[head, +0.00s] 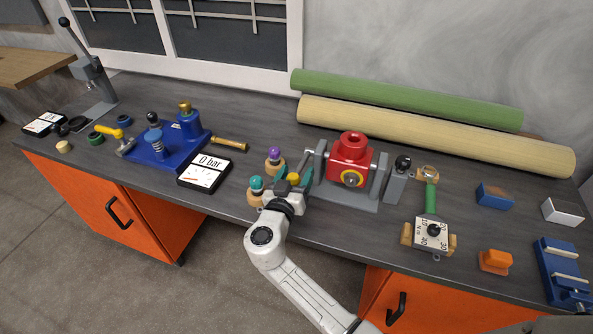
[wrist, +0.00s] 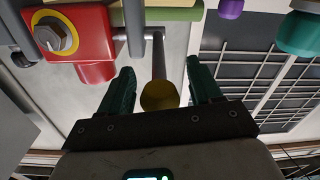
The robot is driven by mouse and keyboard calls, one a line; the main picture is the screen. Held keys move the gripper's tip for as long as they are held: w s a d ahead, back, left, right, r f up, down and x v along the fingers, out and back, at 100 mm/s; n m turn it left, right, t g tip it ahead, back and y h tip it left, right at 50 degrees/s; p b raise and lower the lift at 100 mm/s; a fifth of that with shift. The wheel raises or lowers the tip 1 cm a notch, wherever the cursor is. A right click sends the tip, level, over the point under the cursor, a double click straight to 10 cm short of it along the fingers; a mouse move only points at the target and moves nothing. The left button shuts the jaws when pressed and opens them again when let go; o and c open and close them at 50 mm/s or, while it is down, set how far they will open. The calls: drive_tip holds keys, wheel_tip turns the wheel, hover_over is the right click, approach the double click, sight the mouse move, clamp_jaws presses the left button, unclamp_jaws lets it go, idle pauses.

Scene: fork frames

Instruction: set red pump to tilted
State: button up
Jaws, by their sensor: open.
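The red pump (head: 351,152) sits in a grey bracket (head: 345,194) at the middle of the bench, its red top pointing up. Its body shows at upper left in the wrist view (wrist: 92,30), which looks upside down. A grey lever (head: 305,160) with a yellow knob (head: 293,177) stands at the pump's left side. My gripper (head: 293,184) is open at the yellow knob. In the wrist view the yellow knob (wrist: 160,97) lies between the two teal fingers, with a visible gap on each side. Whether the fingers surround it in depth, I cannot tell.
Pegs with purple (head: 274,154) and teal (head: 256,183) tops stand close left of my gripper. A pressure gauge (head: 205,172) and a blue device (head: 165,146) are further left. A black-knobbed grey block (head: 397,185) stands right of the pump; rolled tubes (head: 430,130) lie behind.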

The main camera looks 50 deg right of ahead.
drive_tip(key=shift+w+d, duration=0.15)
drive_tip(key=shift+d, duration=0.2)
drive_tip(key=shift+c, duration=0.2)
clamp_jaws()
